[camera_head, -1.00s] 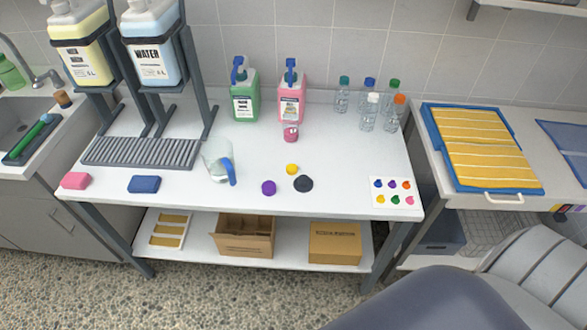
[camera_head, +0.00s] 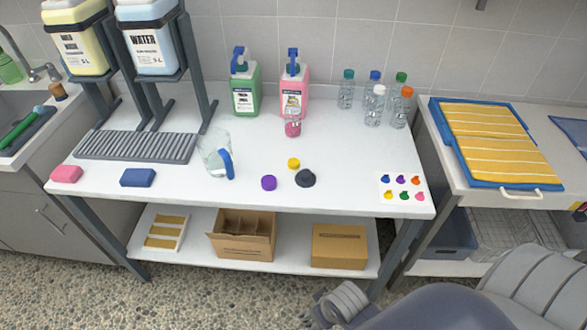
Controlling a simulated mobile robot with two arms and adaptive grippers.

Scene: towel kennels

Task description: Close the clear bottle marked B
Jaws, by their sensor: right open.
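Several clear bottles stand at the back right of the table with teal, blue, green, white (camera_head: 375,106) and orange (camera_head: 400,108) caps on. No letter B is legible on any bottle. A purple cap (camera_head: 268,183), a yellow cap (camera_head: 293,163) and a dark round piece (camera_head: 305,178) lie loose at the middle front. My right gripper (camera_head: 338,302) is low, in front of the table, open and apart from the bottles. My left gripper is out of view.
A clear pitcher with a blue handle (camera_head: 215,153) stands left of the caps. Green (camera_head: 245,88) and pink (camera_head: 294,82) pump jugs stand at the back. A colour card (camera_head: 403,188) lies at the front right. The table between caps and card is clear.

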